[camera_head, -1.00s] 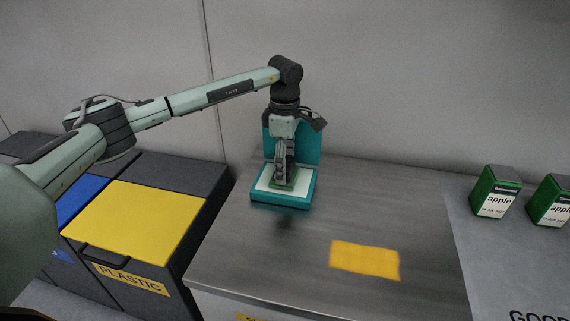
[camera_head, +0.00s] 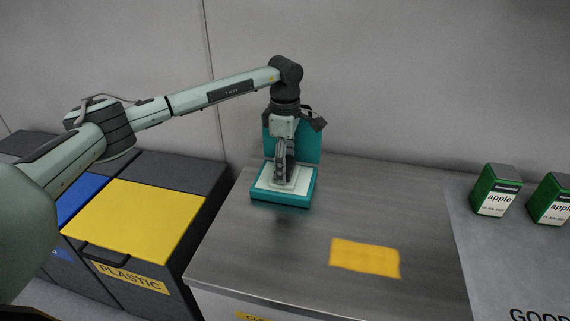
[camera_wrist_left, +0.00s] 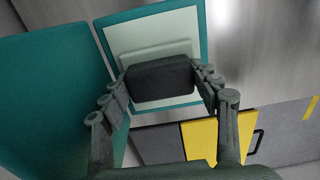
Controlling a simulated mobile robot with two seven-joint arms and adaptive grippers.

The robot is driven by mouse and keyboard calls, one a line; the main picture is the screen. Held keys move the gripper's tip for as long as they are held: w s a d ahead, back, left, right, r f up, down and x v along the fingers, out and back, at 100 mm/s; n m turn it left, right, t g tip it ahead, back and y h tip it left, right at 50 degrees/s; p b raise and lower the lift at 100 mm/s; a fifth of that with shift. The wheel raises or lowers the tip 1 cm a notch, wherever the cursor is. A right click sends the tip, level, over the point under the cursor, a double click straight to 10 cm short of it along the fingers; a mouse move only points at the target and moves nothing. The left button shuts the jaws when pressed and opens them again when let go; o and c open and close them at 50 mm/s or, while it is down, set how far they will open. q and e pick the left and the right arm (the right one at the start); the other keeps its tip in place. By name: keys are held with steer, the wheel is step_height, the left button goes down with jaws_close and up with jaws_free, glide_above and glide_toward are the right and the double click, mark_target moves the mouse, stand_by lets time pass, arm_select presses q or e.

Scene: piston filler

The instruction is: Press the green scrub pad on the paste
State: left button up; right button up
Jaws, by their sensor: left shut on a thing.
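My left gripper (camera_head: 284,176) points straight down over the teal stand (camera_head: 283,201) with its pale top panel (camera_head: 266,182). In the left wrist view the left gripper (camera_wrist_left: 160,84) is shut on the dark grey block of the scrub pad (camera_wrist_left: 160,78). A pale, thin slab (camera_wrist_left: 150,52) shows under the block, lying on or just over the panel; I see no green on it now. The paste cannot be told apart from the pale panel. The pad's underside is hidden. My right gripper is not in view.
The stand's upright teal back (camera_head: 308,143) rises close behind the gripper. A yellow cloth (camera_head: 365,258) lies on the metal counter (camera_head: 305,240), with clear room around it. Two green apple boxes (camera_head: 497,190) stand at right. The yellow-lidded plastic bin (camera_head: 135,222) is at left.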

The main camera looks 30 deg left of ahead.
arm_select(q)
steer(key=shift+r, duration=0.1)
stand_by(0.3)
steer(key=shift+r+p, duration=2.35)
steer(key=shift+r, duration=1.1)
steer(key=shift+s+f, duration=0.1)
steer(key=shift+f, duration=0.05)
